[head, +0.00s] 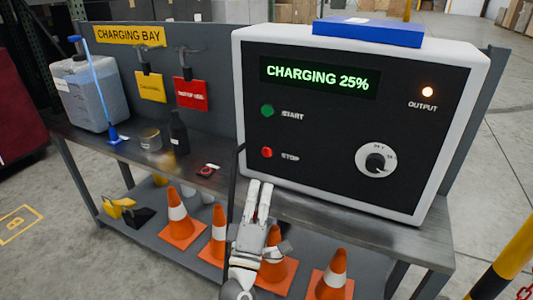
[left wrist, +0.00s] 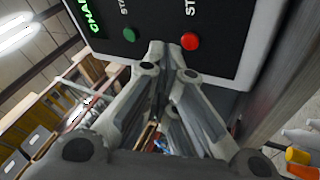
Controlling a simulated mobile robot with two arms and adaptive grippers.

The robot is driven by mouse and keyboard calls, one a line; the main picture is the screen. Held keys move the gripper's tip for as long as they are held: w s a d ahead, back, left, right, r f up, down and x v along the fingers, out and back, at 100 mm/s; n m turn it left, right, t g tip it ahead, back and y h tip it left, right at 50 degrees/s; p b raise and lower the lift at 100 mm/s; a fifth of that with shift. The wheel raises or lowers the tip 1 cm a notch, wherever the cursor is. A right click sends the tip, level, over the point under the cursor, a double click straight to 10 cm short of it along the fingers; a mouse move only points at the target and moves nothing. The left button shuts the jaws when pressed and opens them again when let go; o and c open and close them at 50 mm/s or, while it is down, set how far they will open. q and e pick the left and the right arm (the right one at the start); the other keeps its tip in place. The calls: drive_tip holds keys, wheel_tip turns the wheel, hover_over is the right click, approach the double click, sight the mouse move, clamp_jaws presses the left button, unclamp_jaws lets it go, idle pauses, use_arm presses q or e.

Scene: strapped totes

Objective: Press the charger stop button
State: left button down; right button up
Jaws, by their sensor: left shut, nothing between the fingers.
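The charger (head: 330,165) is a white box with a black front panel on the bench. Its display (head: 318,77) reads CHARGING 25%. The red stop button (head: 267,152) is on the lower left of the panel, below the green start button (head: 267,111). In the left wrist view the red stop button (left wrist: 190,41) is just beyond and slightly right of the fingertips, and the green button (left wrist: 129,34) is to the left. My left gripper (head: 259,187) is shut and empty, below the stop button in the head view. It appears apart from the button. My right gripper is not in view.
A dial (head: 376,161) and a lit output lamp (head: 427,92) are on the panel's right. A blue box (head: 368,31) lies on top. A small red-topped item (head: 205,171), dark bottle (head: 179,133) and jug (head: 90,93) stand left. Cones (head: 181,220) stand on the lower shelf.

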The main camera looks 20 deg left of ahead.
sight(267, 152)
use_arm(q)
drive_tip(key=a+n+y, duration=0.1)
drive_tip(key=n+y, duration=0.2)
drive_tip(key=a+r+n+g+y, duration=0.1)
drive_tip(key=a+n+y, duration=0.1)
drive_tip(key=y, duration=0.1)
drive_tip(key=a+n+y, duration=0.2)
drive_tip(key=n+y, duration=0.1)
drive_tip(key=shift+w+a+r+n, duration=0.15)
drive_tip(key=shift+w+a+n, duration=0.05)
drive_tip(key=shift+n, duration=0.1)
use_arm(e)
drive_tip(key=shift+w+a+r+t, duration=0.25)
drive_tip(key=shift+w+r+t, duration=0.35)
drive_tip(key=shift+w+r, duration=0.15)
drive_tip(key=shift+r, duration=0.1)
